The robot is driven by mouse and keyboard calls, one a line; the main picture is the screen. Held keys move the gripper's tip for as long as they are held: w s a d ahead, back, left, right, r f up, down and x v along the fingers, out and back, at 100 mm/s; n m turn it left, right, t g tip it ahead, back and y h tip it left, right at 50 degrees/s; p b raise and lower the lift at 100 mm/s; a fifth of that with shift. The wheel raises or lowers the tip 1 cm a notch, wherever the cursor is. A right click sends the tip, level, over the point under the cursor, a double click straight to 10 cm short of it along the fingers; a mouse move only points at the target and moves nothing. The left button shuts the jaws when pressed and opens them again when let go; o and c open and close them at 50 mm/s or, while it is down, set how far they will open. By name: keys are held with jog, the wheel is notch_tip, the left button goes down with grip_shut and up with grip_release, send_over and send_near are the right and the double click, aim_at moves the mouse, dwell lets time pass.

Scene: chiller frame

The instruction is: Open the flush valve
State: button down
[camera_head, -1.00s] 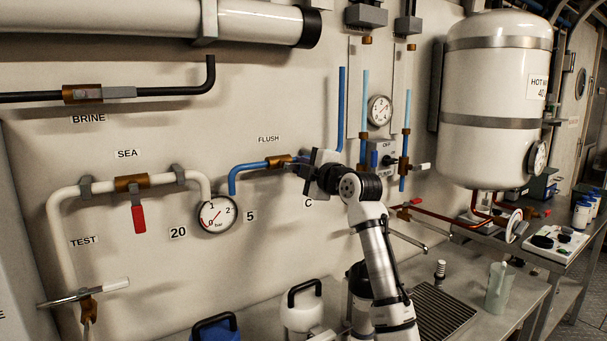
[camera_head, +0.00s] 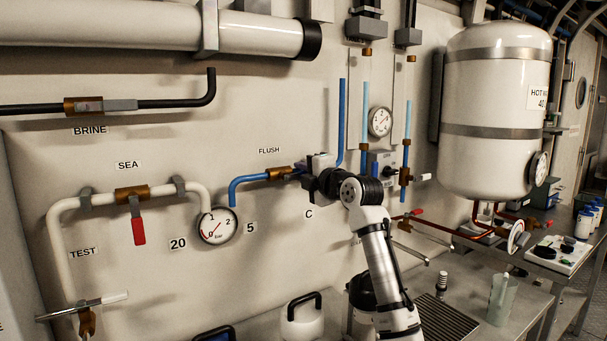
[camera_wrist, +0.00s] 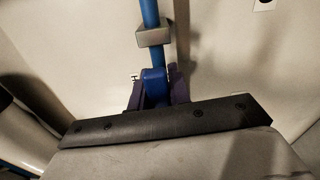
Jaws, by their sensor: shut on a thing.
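The flush valve (camera_head: 279,173) is a brass body on the blue pipe under the FLUSH label in the head view. My gripper (camera_head: 308,170) is just right of it, close to the wall, and covers its handle and part of the pipe there. In the wrist view, my gripper (camera_wrist: 157,88) is shut on a rounded blue piece, which looks like the valve's handle (camera_wrist: 154,84). A blue pipe (camera_wrist: 150,12) with a grey clamp runs upward behind it. How far the handle is turned cannot be told.
Left of it are a pressure gauge (camera_head: 217,225) and the SEA valve with a red handle (camera_head: 138,230). A vertical blue pipe (camera_head: 341,120) and a grey control box (camera_head: 383,165) are close right of my gripper. The hot water tank (camera_head: 495,110) is further right.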

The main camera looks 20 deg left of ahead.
jog(key=shift+r, duration=0.45)
jog(key=c, duration=1.4)
grip_release()
jog(key=shift+o, duration=0.4)
jog(key=shift+f, duration=0.1)
jog(key=shift+f, duration=0.1)
jog(key=shift+s+d, duration=0.1)
jog(key=b+v, duration=0.4)
jog(key=v, duration=0.9)
jog(key=shift+s+d, duration=0.2)
jog(key=shift+d, duration=0.05)
